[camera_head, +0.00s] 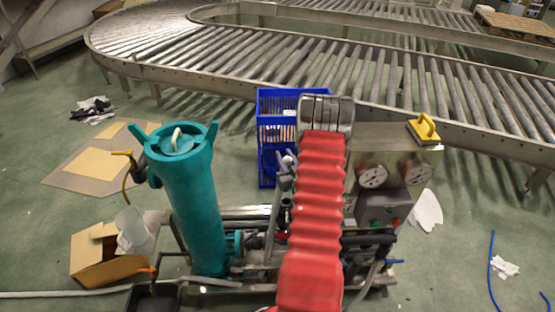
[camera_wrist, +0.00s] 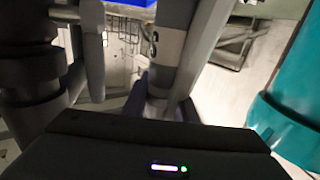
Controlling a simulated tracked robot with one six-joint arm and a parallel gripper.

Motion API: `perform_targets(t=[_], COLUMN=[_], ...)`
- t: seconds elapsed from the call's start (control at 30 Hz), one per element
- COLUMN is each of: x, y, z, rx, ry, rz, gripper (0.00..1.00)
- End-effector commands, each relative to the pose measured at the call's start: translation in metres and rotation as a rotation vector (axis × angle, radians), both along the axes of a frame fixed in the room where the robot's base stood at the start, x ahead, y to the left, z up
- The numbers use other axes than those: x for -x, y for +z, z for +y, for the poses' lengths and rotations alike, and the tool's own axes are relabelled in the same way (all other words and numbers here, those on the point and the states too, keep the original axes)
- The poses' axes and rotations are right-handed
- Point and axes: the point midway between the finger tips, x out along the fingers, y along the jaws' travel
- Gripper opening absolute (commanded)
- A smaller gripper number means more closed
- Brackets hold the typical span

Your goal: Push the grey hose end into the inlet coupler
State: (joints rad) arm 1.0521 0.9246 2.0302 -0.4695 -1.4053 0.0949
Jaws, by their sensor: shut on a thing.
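In the wrist view, my gripper (camera_wrist: 163,106) is shut on a grey hose (camera_wrist: 175,22). A pale band (camera_wrist: 165,50) with a dark mark goes round the hose just beyond the fingers. The hose's tip and how it sits in the jaws are not clear. In the head view, my red arm hides the gripper and part of the pump skid behind it. I cannot make out the inlet coupler for certain in either view, nor whether the hose touches it.
A teal filter vessel (camera_head: 188,200) stands left of my arm; its side shows in the wrist view (camera_wrist: 290,110). A metal panel with gauges (camera_head: 372,176) stands right, blue crates (camera_head: 280,135) behind. A cardboard box (camera_head: 90,258) and a pale hose (camera_head: 60,294) lie left.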

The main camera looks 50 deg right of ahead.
Motion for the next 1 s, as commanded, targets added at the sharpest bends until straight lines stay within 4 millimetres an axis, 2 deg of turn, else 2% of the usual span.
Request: perform_targets(t=[0.27,1.0], x=[0.003,0.002], y=[0.001,-0.049], z=[0.002,0.002], rx=[0.001,0.001], ry=[-0.002,-0.001], rz=[-0.002,-0.001], gripper=[0.0,0.0])
